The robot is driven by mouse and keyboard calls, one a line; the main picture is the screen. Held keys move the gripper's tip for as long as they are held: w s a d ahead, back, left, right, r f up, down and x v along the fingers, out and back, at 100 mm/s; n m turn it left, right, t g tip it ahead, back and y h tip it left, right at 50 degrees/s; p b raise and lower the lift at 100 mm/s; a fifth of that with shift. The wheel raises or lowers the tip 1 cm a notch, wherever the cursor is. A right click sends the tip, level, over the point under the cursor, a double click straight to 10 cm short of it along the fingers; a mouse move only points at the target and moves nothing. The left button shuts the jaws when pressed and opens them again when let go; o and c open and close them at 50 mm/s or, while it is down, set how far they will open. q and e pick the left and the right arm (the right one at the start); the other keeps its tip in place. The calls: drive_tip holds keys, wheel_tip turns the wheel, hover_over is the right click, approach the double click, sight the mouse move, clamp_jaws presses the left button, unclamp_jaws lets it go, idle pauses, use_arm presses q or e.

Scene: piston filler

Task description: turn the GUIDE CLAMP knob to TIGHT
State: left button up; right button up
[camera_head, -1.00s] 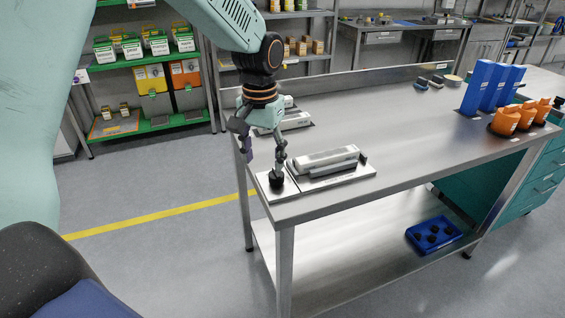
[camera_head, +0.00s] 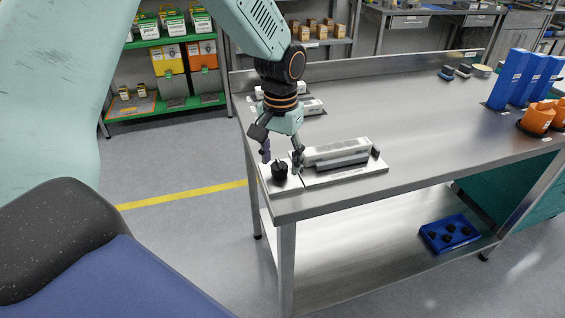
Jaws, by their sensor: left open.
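The guide clamp knob (camera_head: 280,170) is a small black knob on a pale plate (camera_head: 287,184) at the table's near left corner. Its label and pointer are too small to read. My left gripper (camera_head: 281,162) is open, pointing down, with its fingers apart just above and behind the knob. One finger is left of the knob and the other is to its right, near the metal block. I cannot tell whether either finger touches the knob. My right gripper is not in view.
A silver block assembly (camera_head: 340,154) sits on its plate right beside the knob. Another pale device (camera_head: 312,106) lies behind the gripper. Blue holders (camera_head: 510,78) and orange containers (camera_head: 538,118) stand far right. The table's middle is clear.

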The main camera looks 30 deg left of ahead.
use_arm(q)
drive_tip(key=shift+a+f, duration=0.25)
drive_tip(key=shift+f, duration=0.25)
drive_tip(key=shift+a+f, duration=0.2)
drive_tip(key=shift+f, duration=0.25)
drive_tip(key=shift+d+r, duration=0.2)
drive_tip(key=shift+d, duration=0.15)
drive_tip(key=shift+c, duration=0.5)
drive_tip(key=shift+w+a+f, duration=0.1)
drive_tip(key=shift+a+f, duration=0.05)
drive_tip(key=shift+a, duration=0.1)
drive_tip(key=c, duration=1.1)
